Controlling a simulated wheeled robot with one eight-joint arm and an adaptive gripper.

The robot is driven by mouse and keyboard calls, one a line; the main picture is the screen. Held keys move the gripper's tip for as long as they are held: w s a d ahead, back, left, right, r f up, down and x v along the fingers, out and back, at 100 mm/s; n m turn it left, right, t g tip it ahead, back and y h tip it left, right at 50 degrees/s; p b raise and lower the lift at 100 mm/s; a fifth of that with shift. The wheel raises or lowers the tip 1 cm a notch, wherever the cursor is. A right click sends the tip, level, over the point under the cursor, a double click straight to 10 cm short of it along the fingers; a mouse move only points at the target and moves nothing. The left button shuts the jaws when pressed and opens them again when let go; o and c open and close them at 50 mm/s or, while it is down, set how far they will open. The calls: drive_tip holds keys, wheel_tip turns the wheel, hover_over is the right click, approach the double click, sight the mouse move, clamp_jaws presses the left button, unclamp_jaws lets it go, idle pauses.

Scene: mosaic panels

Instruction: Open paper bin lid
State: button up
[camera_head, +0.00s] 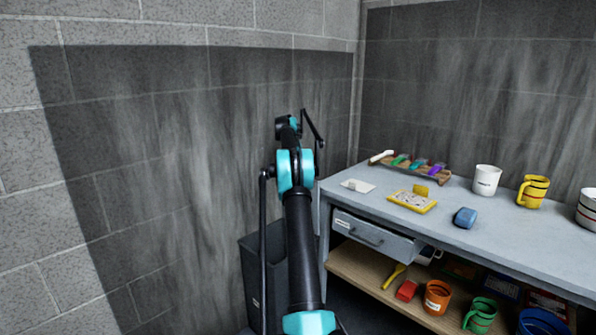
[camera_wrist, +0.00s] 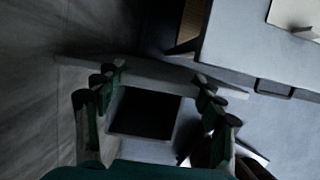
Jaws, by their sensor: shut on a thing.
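The paper bin (camera_head: 250,285) is dark grey and stands on the floor left of the workbench, partly hidden behind my arm in the head view. In the wrist view a pale grey panel (camera_wrist: 160,72), which looks like the bin lid, runs across between the fingers. A dark square area (camera_wrist: 145,112) lies just below it; I cannot tell whether it is an opening. My gripper (camera_wrist: 160,82) has its fingers wide apart, one at each side of the panel, shut on it. The exact contact is dim, and the head view does not show the grip clearly.
The workbench (camera_head: 465,240) stands close on the right, with its drawer (camera_head: 375,236) pulled out a little. Mugs, a blue block (camera_head: 465,217) and a tool rack (camera_head: 410,165) are on top. Several mugs stand on the lower shelf (camera_head: 350,262). Block walls close in behind and left.

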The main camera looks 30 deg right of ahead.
drive_tip(key=shift+s+d+f, duration=0.15)
drive_tip(key=shift+d+f, duration=0.1)
drive_tip(key=shift+f, duration=0.05)
drive_tip(key=o, duration=1.7)
drive_tip(key=shift+a, duration=0.1)
drive_tip(key=shift+a+r, duration=0.1)
drive_tip(key=shift+r, duration=0.1)
drive_tip(key=v, duration=1.1)
drive_tip(key=shift+r, duration=0.25)
